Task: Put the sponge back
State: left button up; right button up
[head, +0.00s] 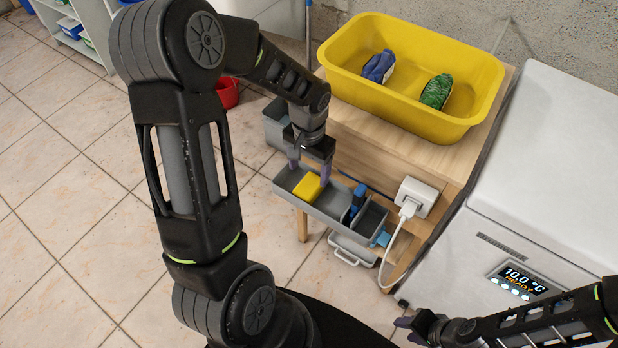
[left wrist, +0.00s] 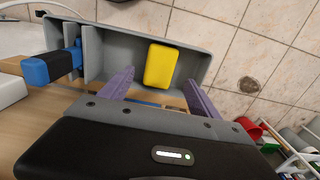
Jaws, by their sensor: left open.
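The yellow sponge (head: 307,187) lies in the long compartment of a grey caddy (head: 333,219) on the side of the wooden table. My left gripper (head: 310,172) is open over that compartment, close to the sponge. In the left wrist view the sponge (left wrist: 161,66) shows just beyond and between the two spread purple fingers of my left gripper (left wrist: 158,86), apart from both. The caddy (left wrist: 118,42) has dividers at one end. My right gripper (head: 404,323) is low at the bottom right, and its opening is unclear.
A blue-and-black item (head: 358,200) stands in the caddy's divided end. A yellow tub (head: 345,82) with a blue and a green packet sits on the table (head: 450,158). A white plug (head: 413,196) with cable and a white appliance (head: 550,160) are at right. Open tiled floor lies left.

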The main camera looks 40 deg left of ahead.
aim_at(309, 186)
pick_arm(q)
notch_tip(309, 186, up, 5)
jog(key=shift+f, duration=0.1)
pick_arm(e)
jog(key=shift+r, duration=0.2)
pick_arm(q)
jog(key=shift+s+f, duration=0.1)
pick_arm(e)
jog(key=shift+s, duration=0.1)
dwell(0.6)
